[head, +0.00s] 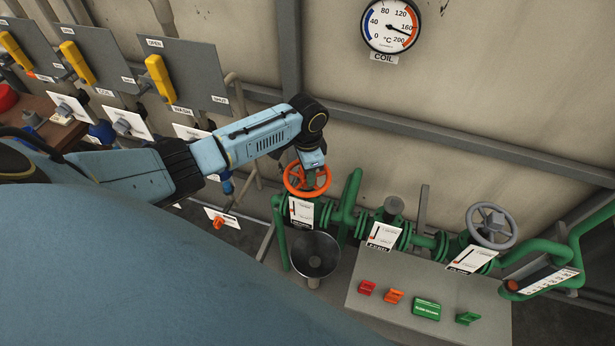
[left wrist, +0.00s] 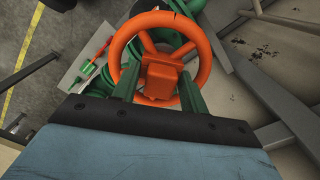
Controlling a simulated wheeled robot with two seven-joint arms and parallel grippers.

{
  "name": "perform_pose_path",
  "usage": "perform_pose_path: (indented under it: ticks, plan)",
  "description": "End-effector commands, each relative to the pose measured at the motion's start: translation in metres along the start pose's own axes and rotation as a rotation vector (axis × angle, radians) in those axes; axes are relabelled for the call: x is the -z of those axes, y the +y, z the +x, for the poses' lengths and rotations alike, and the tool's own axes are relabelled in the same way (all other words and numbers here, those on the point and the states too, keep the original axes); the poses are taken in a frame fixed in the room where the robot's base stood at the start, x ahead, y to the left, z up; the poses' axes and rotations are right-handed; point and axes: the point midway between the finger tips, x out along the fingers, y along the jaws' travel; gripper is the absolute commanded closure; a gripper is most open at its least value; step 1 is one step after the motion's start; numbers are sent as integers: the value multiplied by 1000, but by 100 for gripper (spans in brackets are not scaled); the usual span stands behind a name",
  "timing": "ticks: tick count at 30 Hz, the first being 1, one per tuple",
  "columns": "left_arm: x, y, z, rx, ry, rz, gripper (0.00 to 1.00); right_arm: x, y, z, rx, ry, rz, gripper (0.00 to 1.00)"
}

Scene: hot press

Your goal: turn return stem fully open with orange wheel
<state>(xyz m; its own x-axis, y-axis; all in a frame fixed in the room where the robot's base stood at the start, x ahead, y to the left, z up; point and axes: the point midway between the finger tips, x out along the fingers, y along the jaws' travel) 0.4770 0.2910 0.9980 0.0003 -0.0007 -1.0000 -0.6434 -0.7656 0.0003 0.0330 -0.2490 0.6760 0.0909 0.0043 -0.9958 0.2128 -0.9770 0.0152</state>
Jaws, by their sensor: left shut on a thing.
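The orange wheel (head: 307,178) sits on top of the return stem on the green pipework, beside a white label card (head: 301,212). My left gripper (head: 311,165) reaches down onto the wheel from above. In the left wrist view the orange wheel (left wrist: 203,62) fills the upper middle, and the green fingers of my left gripper (left wrist: 160,90) are at either side of its orange hub block (left wrist: 160,76). The gripper is shut on the wheel. The stem under the wheel is hidden. My right gripper is not in view.
A grey handwheel (head: 491,226) stands farther right on the green pipes. A metal funnel (head: 315,255) is below the orange wheel. A grey bench (head: 380,322) holds red, orange and green tags. A dial gauge (head: 391,26) and yellow-handled panels (head: 160,78) are on the wall.

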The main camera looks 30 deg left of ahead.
Motion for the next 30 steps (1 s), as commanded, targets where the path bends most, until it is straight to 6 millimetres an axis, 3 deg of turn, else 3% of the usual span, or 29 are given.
perform_pose_path:
  ticks: [21,25,30]
  plan:
    - [-3,1,2,0,-10,-1095,76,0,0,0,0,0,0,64]
    - [-3,1,2,1,-10,-1242,76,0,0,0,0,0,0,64]
    - [-3,1,2,3,-11,-1292,76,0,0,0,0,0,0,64]
